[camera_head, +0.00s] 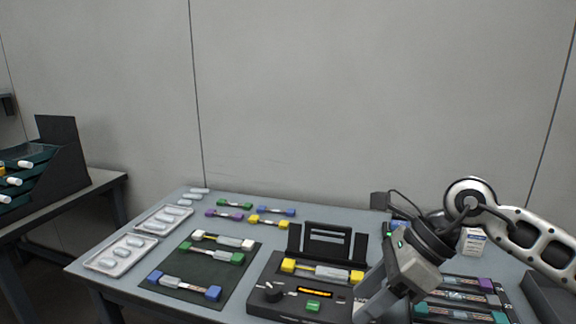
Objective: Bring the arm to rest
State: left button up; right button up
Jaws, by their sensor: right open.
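My right arm comes in from the right edge, and its gripper (368,306) points down and to the left. The gripper is open and hangs in front of the right side of the black splicing machine (262,298). No object shows between its fingers. The machine's lid (327,243) stands up at the back. A clear piece with yellow ends (322,271) lies across the machine's top, to the left of the gripper. The gripper and wrist hide part of the machine's right side. My left gripper is not in view.
A dark mat (205,272) on the table (117,285) holds pieces with white, green and blue ends. Two trays (120,256) with white capsules lie at left. Several small coloured pieces (269,222) lie behind. A rack (462,297) and white box (472,240) stand at right.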

jog(key=s+a+r+m+t+y, duration=0.1)
jog(key=s+a+r+m+y, duration=0.15)
jog(key=a+m+y, duration=0.35)
jog(key=s+a+r+m+y, duration=0.2)
jog(key=s+a+m+y, duration=0.2)
jog(key=a+y, duration=0.3)
jog(key=w+d+f+m+t+h, duration=0.1)
jog(key=d+f+m+t+h, duration=0.25)
jog(key=m+t, duration=0.4)
jog(key=w+d+f+m+t+h+p, duration=0.1)
jog(key=w+d+f+m+t+h, duration=0.2)
jog(key=m, duration=0.8)
jog(key=d+f+m+t+h, duration=0.35)
jog(key=m+t, duration=0.25)
jog(key=m, duration=0.4)
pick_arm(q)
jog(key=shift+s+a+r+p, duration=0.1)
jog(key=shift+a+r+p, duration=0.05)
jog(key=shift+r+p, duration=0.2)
pick_arm(e)
jog(key=s+d+f+m+g+h, duration=0.2)
jog(key=s+f+m, duration=0.3)
jog(key=f, duration=0.3)
jog(key=s+d+f+m+g+h, duration=0.3)
jog(key=s+f+m+g+h, duration=0.1)
jog(key=f, duration=0.5)
jog(key=shift+s+m+g+h, duration=0.35)
jog(key=shift+s+m+h, duration=0.2)
jog(key=shift+s, duration=0.7)
